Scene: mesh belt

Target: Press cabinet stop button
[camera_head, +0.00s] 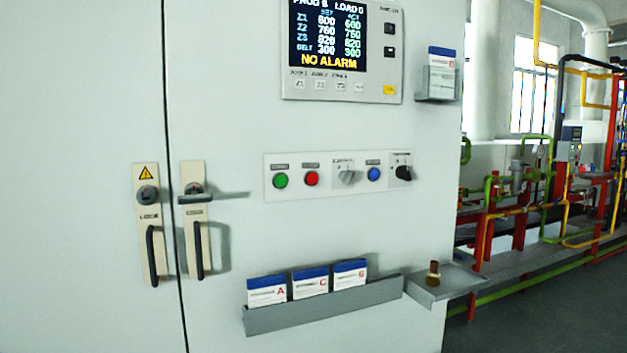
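The cabinet (220,120) is a tall pale grey box that fills most of the head view. On its front is a white control strip (338,191). The red button (311,179) sits on this strip, just right of a green button (280,181). Further right on the strip are a grey rotary switch (347,177), a blue button (374,174) and a black rotary switch (404,172). The small labels above them are too blurred to read. Neither of my grippers shows, and nothing covers the buttons.
A display panel (342,85) reading "NO ALARM" is above the strip. Two door handles (197,248) are at the left. Below, a card rack (322,308) and a small shelf (445,283) with a brass-coloured part (433,274) stick out. Pipes (545,190) stand behind right.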

